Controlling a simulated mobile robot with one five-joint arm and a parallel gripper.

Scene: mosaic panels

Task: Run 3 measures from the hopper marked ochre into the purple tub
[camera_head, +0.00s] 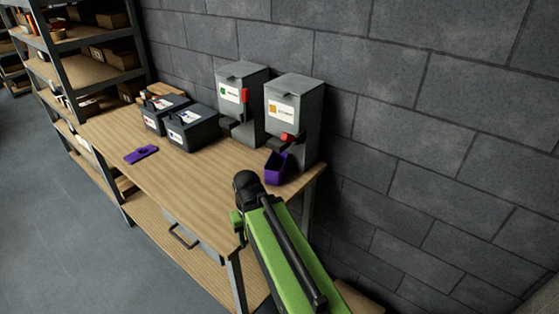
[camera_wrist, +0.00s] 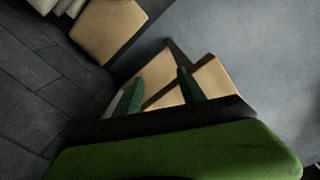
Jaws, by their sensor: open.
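Two grey hoppers stand at the back right of the table against the wall. The right hopper (camera_head: 290,108) has an orange-marked label, too small to read surely, and a red part low on its front. The left hopper (camera_head: 238,92) has a green-marked label and a red part on its side. The purple tub (camera_head: 275,170) stands upright on the table at the right hopper's foot, below its spout; its inside is dark. My gripper (camera_wrist: 160,84) is open and empty in the wrist view, its two green fingers apart. My arm reaches up from below, in front of the tub.
Two dark lidded boxes (camera_head: 192,128) (camera_head: 162,112) with labels stand left of the hoppers. A flat purple piece (camera_head: 141,154) lies on the wooden table (camera_head: 190,190). The table's front middle is clear. Shelving (camera_head: 85,75) stands at the far left; the block wall (camera_head: 430,120) runs behind.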

